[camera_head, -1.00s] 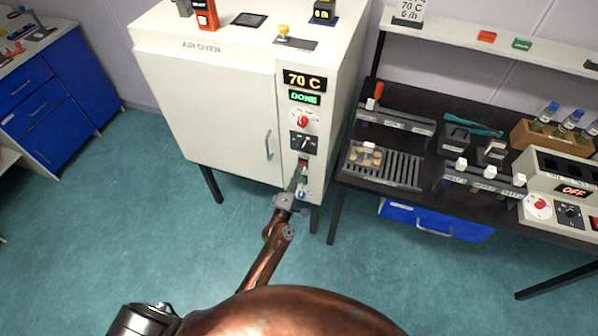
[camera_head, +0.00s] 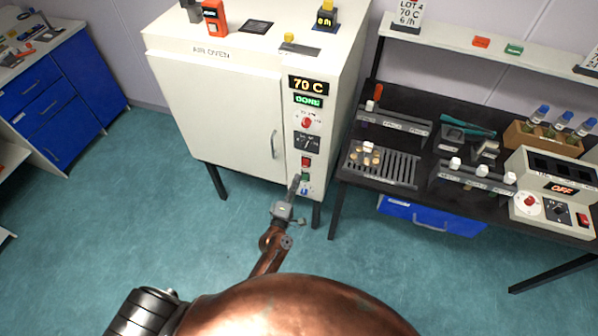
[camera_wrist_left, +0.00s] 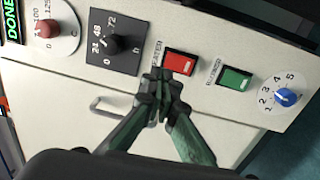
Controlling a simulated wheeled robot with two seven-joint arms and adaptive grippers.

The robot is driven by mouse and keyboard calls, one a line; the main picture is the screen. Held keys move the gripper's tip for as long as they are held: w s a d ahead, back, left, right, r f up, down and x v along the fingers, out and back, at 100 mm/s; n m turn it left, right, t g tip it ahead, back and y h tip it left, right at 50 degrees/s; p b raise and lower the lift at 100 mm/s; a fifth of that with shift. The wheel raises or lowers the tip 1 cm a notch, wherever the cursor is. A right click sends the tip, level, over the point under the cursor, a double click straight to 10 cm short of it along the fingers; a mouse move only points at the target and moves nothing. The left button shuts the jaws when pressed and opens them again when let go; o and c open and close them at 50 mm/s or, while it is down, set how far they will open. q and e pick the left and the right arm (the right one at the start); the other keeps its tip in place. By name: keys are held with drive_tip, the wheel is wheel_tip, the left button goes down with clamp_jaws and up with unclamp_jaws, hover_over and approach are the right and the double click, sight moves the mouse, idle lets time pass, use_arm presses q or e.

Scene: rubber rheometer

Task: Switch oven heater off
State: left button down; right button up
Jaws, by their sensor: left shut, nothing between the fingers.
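The white air oven (camera_head: 215,105) stands at the center of the head view, door closed. Its panel shows a lit "70 C" display (camera_head: 308,84) and a green "DONE" display (camera_head: 308,101). A red rocker switch (camera_head: 305,161) labelled as the heater is on the panel; it also shows in the left wrist view (camera_wrist_left: 180,63). My left gripper (camera_head: 296,180) is shut and empty, its tips just below the switch in the head view. In the left wrist view the fingertips (camera_wrist_left: 165,78) overlap the switch's label side. I cannot tell whether they touch. My right gripper is out of view.
A green rocker (camera_wrist_left: 235,78), a blue knob (camera_wrist_left: 287,97), a black timer dial (camera_wrist_left: 113,45) and a red knob (camera_wrist_left: 46,29) surround the heater switch. The oven's door handle (camera_head: 273,144) is left of the panel. A black bench (camera_head: 395,155) stands right.

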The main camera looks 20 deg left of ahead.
use_arm(q)
drive_tip(key=s, duration=0.6)
drive_tip(key=shift+r, duration=0.4)
drive_tip(key=shift+a, duration=0.1)
drive_tip(key=s+a+f+m+g, duration=0.1)
drive_tip(key=s+f+m+g, duration=0.25)
drive_tip(key=s+f, duration=0.6)
drive_tip(key=s+a+f+m+g+h, duration=0.1)
drive_tip(key=s+f+m+g, duration=0.25)
drive_tip(key=f, duration=1.15)
drive_tip(key=s+f+m+g, duration=0.35)
drive_tip(key=s+f, duration=0.35)
drive_tip(key=f, duration=0.5)
drive_tip(key=s+a+f+m+g, duration=0.2)
drive_tip(key=s+f, duration=0.3)
drive_tip(key=s, duration=0.6)
drive_tip(key=s+a+f+m+g, duration=0.3)
drive_tip(key=s+a+f+m, duration=0.1)
drive_tip(key=s, duration=0.7)
drive_tip(key=s+a+f+m+g+y, duration=0.1)
drive_tip(key=s+f, duration=0.5)
drive_tip(key=s, duration=0.6)
drive_tip(key=shift+a+m+g, duration=0.75)
drive_tip(key=shift+a+m, duration=0.2)
drive_tip(key=shift+a, duration=0.05)
